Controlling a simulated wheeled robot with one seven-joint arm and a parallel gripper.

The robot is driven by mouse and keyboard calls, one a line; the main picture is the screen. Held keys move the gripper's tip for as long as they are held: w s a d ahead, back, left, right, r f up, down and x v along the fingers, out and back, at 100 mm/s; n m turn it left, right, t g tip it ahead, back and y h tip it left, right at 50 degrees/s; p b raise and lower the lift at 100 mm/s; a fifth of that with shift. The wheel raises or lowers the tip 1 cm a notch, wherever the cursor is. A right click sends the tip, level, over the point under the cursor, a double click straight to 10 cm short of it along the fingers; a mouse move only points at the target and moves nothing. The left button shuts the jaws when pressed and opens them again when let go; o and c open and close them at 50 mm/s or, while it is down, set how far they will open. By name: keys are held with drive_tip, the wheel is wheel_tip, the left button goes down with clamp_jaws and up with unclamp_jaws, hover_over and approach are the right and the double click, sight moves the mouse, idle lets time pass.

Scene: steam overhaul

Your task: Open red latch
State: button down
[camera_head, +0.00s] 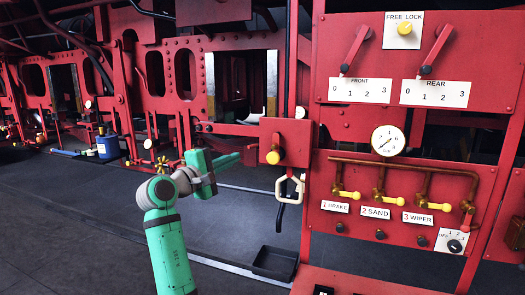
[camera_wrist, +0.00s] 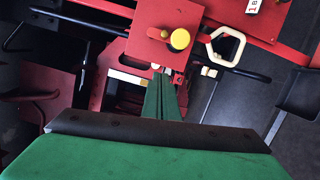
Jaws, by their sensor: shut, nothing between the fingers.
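My gripper (camera_head: 236,158) is shut and empty, its green fingers pointing right toward a red box with a yellow knob in the head view. In the wrist view the closed fingers (camera_wrist: 164,80) point at the same red box (camera_wrist: 150,45), apart from it as far as I can tell. The red box (camera_head: 297,131) sits on the left edge of the red panel, with its yellow knob (camera_head: 273,157) facing my gripper; the knob also shows in the wrist view (camera_wrist: 180,39). No part is labelled as a latch, so I cannot tell for certain which one it is.
A white loop handle (camera_head: 283,189) hangs below the box. The red panel (camera_head: 340,115) carries red levers (camera_head: 355,50), a gauge (camera_head: 388,140) and yellow valve handles (camera_head: 346,194). A black tray (camera_head: 274,263) lies below. A blue can (camera_head: 107,145) stands far left. The floor at left is clear.

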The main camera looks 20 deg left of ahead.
sight(275, 144)
drive_tip(key=w+d+r, duration=0.1)
drive_tip(key=w+d, duration=0.5)
drive_tip(key=w, duration=0.3)
drive_tip(key=shift+w+d, duration=0.25)
drive_tip(key=shift+d, duration=0.1)
idle(0.5)
